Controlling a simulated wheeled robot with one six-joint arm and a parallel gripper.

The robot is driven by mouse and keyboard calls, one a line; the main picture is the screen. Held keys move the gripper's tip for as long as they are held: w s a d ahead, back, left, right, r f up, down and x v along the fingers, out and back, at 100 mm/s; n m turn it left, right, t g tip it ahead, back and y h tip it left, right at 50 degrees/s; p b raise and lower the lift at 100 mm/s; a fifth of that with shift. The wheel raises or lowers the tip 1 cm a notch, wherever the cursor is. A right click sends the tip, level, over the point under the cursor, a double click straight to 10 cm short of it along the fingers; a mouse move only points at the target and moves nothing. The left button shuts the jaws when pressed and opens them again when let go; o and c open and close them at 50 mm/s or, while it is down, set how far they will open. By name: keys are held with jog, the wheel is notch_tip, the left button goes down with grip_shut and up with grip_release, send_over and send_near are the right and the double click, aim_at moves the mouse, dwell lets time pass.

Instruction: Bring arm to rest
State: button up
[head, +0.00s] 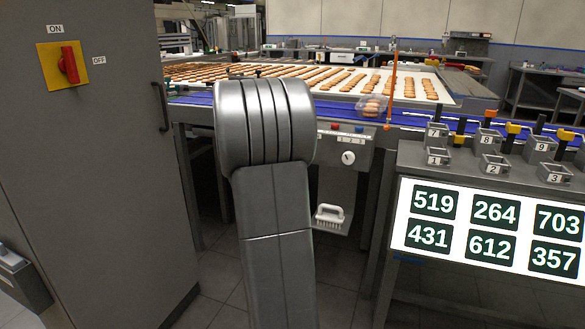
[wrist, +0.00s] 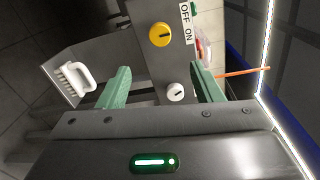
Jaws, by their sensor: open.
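My arm (head: 272,190) rises through the middle of the head view, folded at a large rounded joint in front of the conveyor. My gripper is hidden behind it there. In the wrist view my gripper (wrist: 160,67) shows two green fingers spread wide apart with nothing between them. Beyond them is a grey control panel (wrist: 150,65) with a yellow knob (wrist: 160,34) and a white knob (wrist: 175,92). A white brush (wrist: 75,77) lies on a small shelf left of the fingers. I see no contact with any of these.
A grey cabinet (head: 100,170) with a red switch (head: 68,64) stands on the left. The conveyor (head: 445,92) carries rows of biscuits behind my arm. A clear tray (head: 371,107) with biscuits sits at its edge. An orange rod (head: 392,80) stands nearby. A number display (head: 490,228) is at right.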

jog(key=r+x, duration=0.1)
jog(key=x, duration=1.2)
jog(key=shift+w+f+b, duration=0.45)
jog(key=shift+f, duration=0.05)
jog(key=p+v, duration=0.1)
jog(key=v, duration=1.2)
jog(key=w+d+n+h+p, duration=0.1)
jog(key=w+d+n+p, duration=0.2)
jog(key=w+n+p, duration=0.9)
jog(key=n+p, duration=0.5)
jog(key=shift+w+d+f, duration=0.2)
jog(key=shift+d+f, duration=0.05)
jog(key=shift+d, duration=0.15)
